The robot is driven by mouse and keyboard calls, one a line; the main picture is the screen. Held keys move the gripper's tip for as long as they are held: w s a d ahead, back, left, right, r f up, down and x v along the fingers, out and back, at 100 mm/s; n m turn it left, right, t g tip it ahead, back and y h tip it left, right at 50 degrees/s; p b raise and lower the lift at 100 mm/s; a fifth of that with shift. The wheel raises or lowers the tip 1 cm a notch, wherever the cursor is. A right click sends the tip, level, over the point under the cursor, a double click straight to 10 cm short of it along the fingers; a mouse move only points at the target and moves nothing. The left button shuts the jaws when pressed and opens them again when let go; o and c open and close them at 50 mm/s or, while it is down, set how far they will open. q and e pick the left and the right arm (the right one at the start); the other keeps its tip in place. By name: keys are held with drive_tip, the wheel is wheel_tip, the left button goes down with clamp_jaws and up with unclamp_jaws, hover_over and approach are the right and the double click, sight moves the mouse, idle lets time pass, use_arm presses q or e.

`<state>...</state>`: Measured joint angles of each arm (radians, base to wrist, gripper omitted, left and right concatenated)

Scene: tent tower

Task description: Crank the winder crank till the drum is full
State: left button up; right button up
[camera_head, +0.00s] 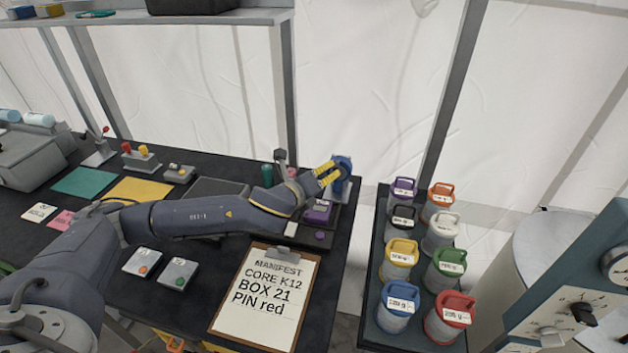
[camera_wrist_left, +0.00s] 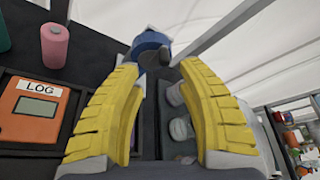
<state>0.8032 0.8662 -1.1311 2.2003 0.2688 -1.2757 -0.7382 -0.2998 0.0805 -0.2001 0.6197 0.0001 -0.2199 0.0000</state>
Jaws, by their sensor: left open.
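The winder shows as a blue round drum (camera_head: 343,164) on a grey mount at the table's right back corner. In the left wrist view the blue drum (camera_wrist_left: 151,41) lies just beyond the fingertips, with a dark grey knob or handle (camera_wrist_left: 164,56) in front of it. I cannot tell how full the drum is. My left gripper (camera_head: 327,173) reaches across the table to the winder. Its yellow fingers (camera_wrist_left: 160,72) are open, one on each side of the dark knob, with a gap to each finger visible. My right gripper is not in view.
A clipboard (camera_head: 266,300) lies at the table's front. An orange LOG device (camera_wrist_left: 37,108) and pink roll (camera_wrist_left: 55,45) are beside the left finger. Several coloured-lid jars (camera_head: 397,262) stand on a separate stand to the right, across a gap. A shelf (camera_head: 220,17) hangs above.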

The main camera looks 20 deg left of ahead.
use_arm(q)
drive_tip(key=shift+v, duration=2.55)
